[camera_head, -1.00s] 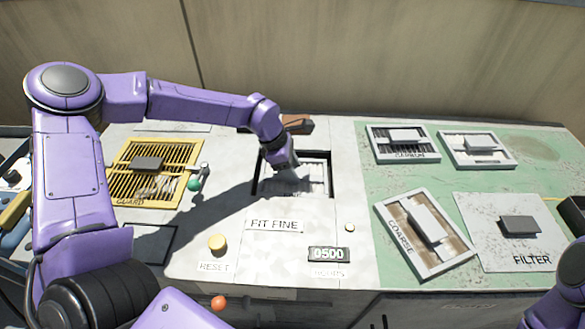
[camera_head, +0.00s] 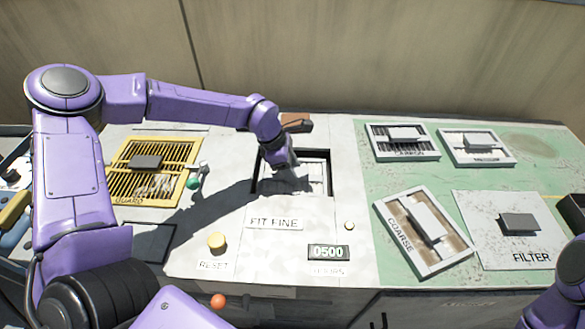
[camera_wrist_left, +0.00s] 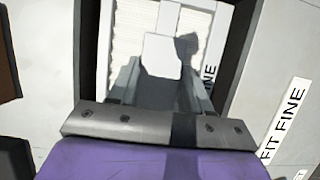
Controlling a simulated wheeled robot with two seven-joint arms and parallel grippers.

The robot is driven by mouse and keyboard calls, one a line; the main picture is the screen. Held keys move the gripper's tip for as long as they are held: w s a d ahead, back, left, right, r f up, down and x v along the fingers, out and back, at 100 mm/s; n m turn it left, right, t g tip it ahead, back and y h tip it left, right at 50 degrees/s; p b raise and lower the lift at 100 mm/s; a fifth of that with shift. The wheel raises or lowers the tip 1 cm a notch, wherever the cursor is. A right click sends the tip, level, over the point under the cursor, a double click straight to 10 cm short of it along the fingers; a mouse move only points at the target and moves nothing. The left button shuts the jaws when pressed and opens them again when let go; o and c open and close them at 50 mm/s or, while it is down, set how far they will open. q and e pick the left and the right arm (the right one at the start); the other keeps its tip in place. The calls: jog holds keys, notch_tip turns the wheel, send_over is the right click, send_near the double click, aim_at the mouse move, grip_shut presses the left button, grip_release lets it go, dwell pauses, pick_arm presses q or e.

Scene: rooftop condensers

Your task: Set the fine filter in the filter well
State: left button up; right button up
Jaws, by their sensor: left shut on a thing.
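The fine filter (camera_head: 314,180) is a white framed panel lying inside the dark-edged filter well (camera_head: 264,187) in the middle of the pale worktop. I cannot tell whether it sits fully down. My left gripper (camera_head: 291,177) reaches down over the well and is shut on the filter's handle. In the left wrist view, the left gripper (camera_wrist_left: 160,80) has its fingers on either side of the white handle block (camera_wrist_left: 162,55). The end of a "FINE" label shows on the filter frame (camera_wrist_left: 214,45). My right gripper is out of view.
The yellow guard grille (camera_head: 153,172) lies left of the well. A green-knobbed lever (camera_head: 194,182) and a yellow reset button (camera_head: 217,241) stand nearby. Coarse (camera_head: 424,232), carbon (camera_head: 402,142) and another filter (camera_head: 478,147) lie on the green area, beside a "FILTER" cover plate (camera_head: 478,225).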

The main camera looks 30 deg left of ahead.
pick_arm(q)
jog(key=o, duration=1.3)
jog(key=shift+f, duration=0.1)
jog(key=shift+c, duration=0.2)
jog(key=p+v, duration=0.1)
jog(key=v, duration=0.9)
jog(key=shift+r, duration=0.4)
